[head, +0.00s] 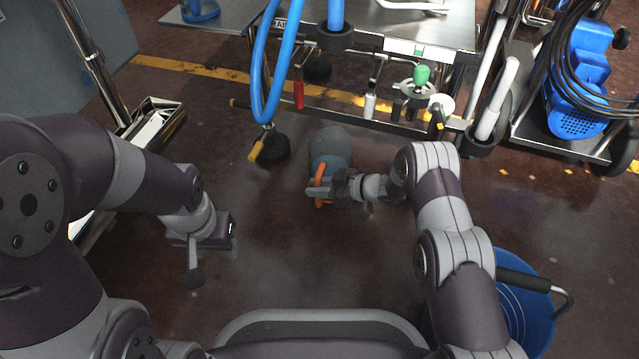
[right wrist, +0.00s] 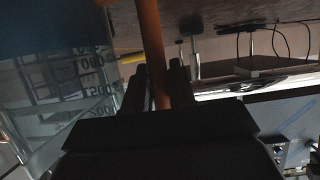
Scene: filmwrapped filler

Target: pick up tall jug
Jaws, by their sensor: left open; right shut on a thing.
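The tall jug (head: 329,150) is a grey-teal vessel with an orange handle (head: 319,188), in the middle of the head view. My right gripper (head: 322,189) is shut on the orange handle, on the jug's near side. In the right wrist view the handle (right wrist: 151,42) runs between the two fingers, and the jug's clear wall with printed volume marks (right wrist: 80,85) fills the left side. I cannot tell how high the jug is above the floor. My left gripper (head: 233,238) is open and empty, left of and nearer than the jug.
A metal workbench (head: 415,45) with a lower rail of tools stands behind the jug. A blue hose (head: 258,80) hangs at its left. A blue machine on a cart (head: 580,85) stands at the right, a blue bucket (head: 530,290) near right. The middle floor is clear.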

